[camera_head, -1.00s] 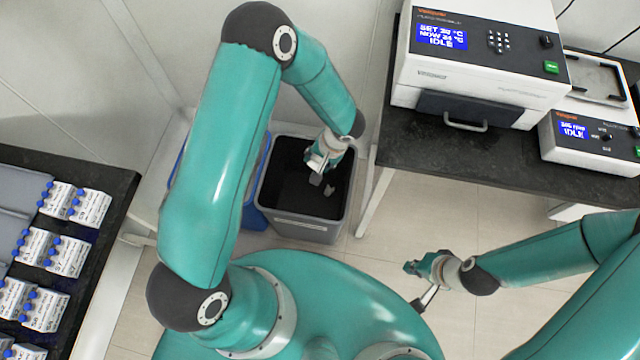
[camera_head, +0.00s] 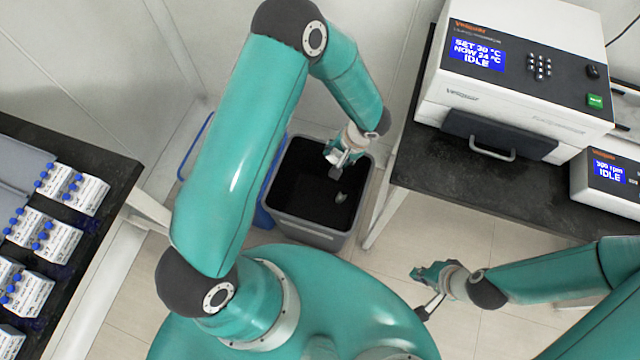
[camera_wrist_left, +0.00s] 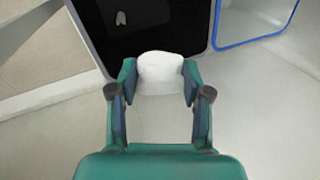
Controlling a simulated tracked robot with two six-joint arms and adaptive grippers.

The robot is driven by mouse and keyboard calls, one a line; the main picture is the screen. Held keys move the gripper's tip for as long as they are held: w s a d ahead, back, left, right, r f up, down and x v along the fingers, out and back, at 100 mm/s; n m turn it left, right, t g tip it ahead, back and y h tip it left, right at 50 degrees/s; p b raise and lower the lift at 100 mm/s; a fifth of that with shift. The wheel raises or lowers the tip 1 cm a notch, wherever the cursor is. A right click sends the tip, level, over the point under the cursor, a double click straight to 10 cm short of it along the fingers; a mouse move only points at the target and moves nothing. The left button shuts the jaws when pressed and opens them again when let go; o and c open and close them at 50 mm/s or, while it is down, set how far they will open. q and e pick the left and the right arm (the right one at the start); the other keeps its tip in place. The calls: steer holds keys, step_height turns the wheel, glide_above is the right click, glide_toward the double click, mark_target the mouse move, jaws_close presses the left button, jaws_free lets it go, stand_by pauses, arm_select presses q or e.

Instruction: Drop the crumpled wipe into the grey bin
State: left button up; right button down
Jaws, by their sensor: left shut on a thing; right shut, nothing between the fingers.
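The crumpled wipe (camera_wrist_left: 160,68) is a white lump between the fingertips of my left gripper (camera_wrist_left: 160,85) in the left wrist view. My left gripper (camera_head: 340,162) is shut on it and hangs over the opening of the grey bin (camera_head: 308,232), towards the right side, in the head view. The bin has a dark inside, and its dark opening fills the top of the left wrist view. A small pale scrap (camera_head: 340,197) shows inside the bin. My right gripper (camera_head: 428,277) is shut and empty, low over the floor to the right of my base.
A blue-rimmed bin (camera_head: 262,216) stands beside the grey bin, partly hidden by my left arm. A dark bench (camera_head: 440,180) with white lab devices (camera_head: 520,75) is at right. Another dark bench (camera_head: 105,165) with white labelled boxes (camera_head: 85,192) is at left.

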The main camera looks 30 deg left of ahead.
arm_select(q)
steer(key=s+a+f+n+b, duration=0.1)
steer(key=a+f+n+b, duration=0.1)
steer(key=f+b, duration=0.7)
steer(key=a+f+n+g+b, duration=0.1)
steer(key=a+f+n+b, duration=0.2)
steer(key=f+b, duration=0.7)
steer(key=a+b, duration=0.1)
steer(key=b, duration=0.7)
steer(key=shift+s+a+b, duration=0.15)
steer(key=shift+s+b, duration=0.2)
steer(key=shift+b, duration=0.05)
steer(key=shift+f, duration=0.1)
steer(key=o, duration=0.8)
steer(key=v, duration=1.2)
steer(key=shift+w+a, duration=0.15)
steer(key=shift+w, duration=0.15)
